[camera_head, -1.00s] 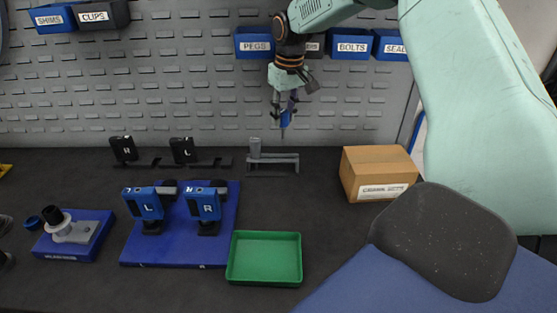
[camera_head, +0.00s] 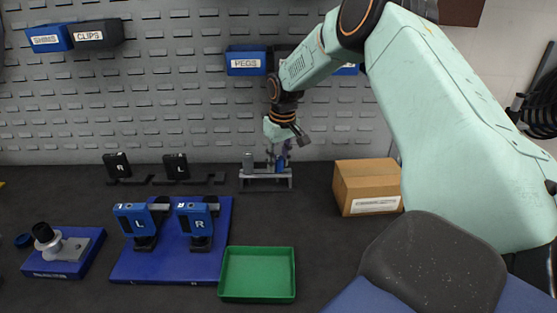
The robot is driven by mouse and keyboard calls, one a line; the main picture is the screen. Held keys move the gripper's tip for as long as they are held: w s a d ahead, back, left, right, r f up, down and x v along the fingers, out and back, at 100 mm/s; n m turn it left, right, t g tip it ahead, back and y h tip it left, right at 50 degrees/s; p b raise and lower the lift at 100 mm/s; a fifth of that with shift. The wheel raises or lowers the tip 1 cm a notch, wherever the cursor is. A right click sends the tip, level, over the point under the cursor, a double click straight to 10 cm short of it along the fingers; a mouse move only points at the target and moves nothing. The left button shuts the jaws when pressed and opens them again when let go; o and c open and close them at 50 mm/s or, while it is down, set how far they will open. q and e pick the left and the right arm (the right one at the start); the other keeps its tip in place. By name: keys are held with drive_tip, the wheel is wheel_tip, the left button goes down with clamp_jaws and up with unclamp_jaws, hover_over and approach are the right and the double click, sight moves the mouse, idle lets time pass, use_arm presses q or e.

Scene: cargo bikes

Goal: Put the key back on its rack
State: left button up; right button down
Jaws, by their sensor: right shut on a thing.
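The key (camera_head: 281,164) shows as a small blue piece between the fingers of my right gripper (camera_head: 278,152). My right gripper points down and is shut on it. The grey rack (camera_head: 262,186) stands on the bench near the back wall, with an upright grey block at its left end. The key is at the right part of the rack's top bar. The key's lower end is hidden by the rack, and I cannot tell whether it sits in the rack or is just behind it. My left gripper is not in view.
A cardboard box (camera_head: 366,187) stands right of the rack. A green tray (camera_head: 257,299) and a blue board (camera_head: 170,277) with two blue clamps lie in front. Two black holders stand to the left. Labelled bins hang on the wall above.

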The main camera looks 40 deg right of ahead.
drive_tip(key=shift+f, duration=0.15)
drive_tip(key=shift+d+f, duration=0.1)
drive_tip(key=shift+f, duration=0.15)
drive_tip(key=c, duration=1.3)
unclamp_jaws()
drive_tip(key=shift+d, duration=0.1)
drive_tip(key=o, duration=0.3)
drive_tip(key=shift+a, duration=0.2)
wheel_tip(320, 180, up, 13)
drive_tip(key=s+p, duration=0.1)
drive_tip(key=shift+s+f, duration=0.15)
drive_tip(key=shift+s, duration=0.05)
